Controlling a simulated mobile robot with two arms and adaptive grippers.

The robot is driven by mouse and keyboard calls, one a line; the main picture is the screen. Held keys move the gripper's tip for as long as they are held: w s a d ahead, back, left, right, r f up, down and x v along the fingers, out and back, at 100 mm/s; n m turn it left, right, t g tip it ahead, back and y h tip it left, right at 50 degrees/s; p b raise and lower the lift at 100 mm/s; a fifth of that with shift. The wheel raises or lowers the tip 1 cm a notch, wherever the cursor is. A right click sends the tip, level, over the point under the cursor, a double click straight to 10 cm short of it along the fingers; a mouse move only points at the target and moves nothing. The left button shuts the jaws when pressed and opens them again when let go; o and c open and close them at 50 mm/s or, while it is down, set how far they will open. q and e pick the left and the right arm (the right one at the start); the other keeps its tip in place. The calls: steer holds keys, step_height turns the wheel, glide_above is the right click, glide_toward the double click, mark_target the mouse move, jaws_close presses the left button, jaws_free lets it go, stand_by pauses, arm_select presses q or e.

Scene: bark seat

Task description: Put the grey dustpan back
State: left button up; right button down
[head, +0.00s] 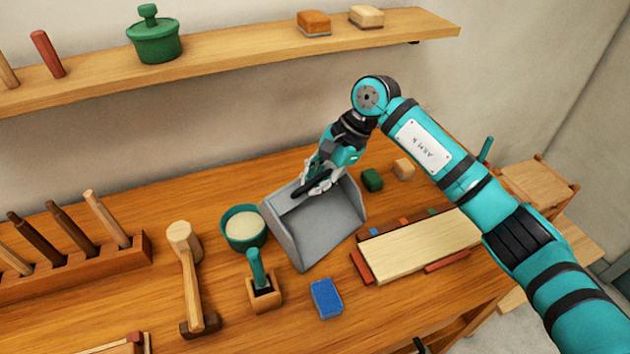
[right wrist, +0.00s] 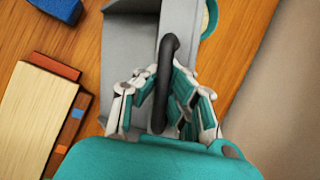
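The grey dustpan (head: 318,232) is over the middle of the workbench, its open tray facing the front right. Its black handle (right wrist: 165,75) stands up between the fingers of my right gripper (right wrist: 164,88) in the right wrist view. The fingertips close in on both sides of the handle and appear shut on it. In the head view my right gripper (head: 318,182) is at the back of the dustpan, with part of the handle hidden by the fingers. I cannot tell whether the dustpan's underside touches the bench. My left gripper is not in view.
A green bowl (head: 244,228) is close left of the dustpan. A wooden mallet (head: 188,265), a small wooden holder (head: 264,295) and a blue sponge (head: 326,298) lie in front. A pale board (head: 420,248) is at the right. A shelf (head: 230,40) runs above.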

steer(key=shift+f+b, duration=0.2)
steer(key=shift+b, duration=0.1)
steer(key=c, duration=1.5)
jaws_free()
